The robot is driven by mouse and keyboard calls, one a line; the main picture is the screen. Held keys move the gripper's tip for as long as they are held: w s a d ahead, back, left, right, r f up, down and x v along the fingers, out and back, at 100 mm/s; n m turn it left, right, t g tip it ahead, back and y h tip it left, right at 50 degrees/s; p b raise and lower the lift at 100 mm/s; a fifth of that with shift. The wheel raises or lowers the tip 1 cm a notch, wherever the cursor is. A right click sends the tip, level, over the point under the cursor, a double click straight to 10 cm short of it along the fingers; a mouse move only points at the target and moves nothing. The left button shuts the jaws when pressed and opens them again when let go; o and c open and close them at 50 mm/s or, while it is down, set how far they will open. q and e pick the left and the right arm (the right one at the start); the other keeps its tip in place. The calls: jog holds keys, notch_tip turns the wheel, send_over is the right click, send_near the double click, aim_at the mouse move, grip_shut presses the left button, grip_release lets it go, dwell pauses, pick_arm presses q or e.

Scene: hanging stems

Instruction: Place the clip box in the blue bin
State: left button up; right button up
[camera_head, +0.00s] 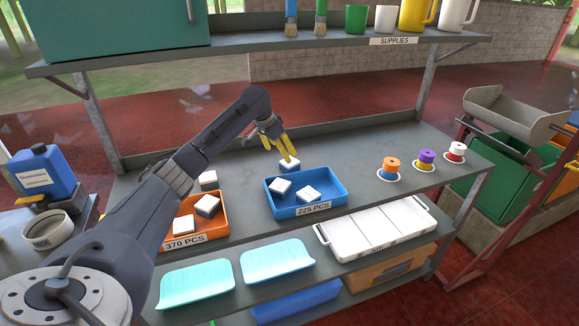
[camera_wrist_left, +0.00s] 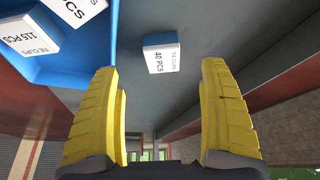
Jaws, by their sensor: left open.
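In the head view a white clip box (camera_head: 289,164) stands on the grey bench just behind the blue bin (camera_head: 329,206). The wrist view shows this clip box (camera_wrist_left: 161,55) labelled "TIE CLIPS 40 PCS", apart from the blue bin's edge (camera_wrist_left: 105,72). The blue bin, labelled "225 PCS", holds two white boxes (camera_head: 280,187) (camera_head: 309,193). My left gripper (camera_head: 286,156) has its yellow fingers just above the clip box. In the wrist view its two fingers (camera_wrist_left: 163,85) are wide apart with nothing between them. My right gripper is in neither view.
An orange bin (camera_head: 222,223) labelled "370 PCS" holds white boxes, left of the blue bin. Another white box (camera_head: 208,179) is behind it. A white tray (camera_head: 322,232) lies in front. A shelf (camera_head: 240,52) runs overhead.

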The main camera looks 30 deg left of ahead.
aim_at(286, 163)
pick_arm(q)
jog(key=shift+x, duration=3.95)
jog(key=shift+a, duration=0.15)
jog(key=c, duration=1.4)
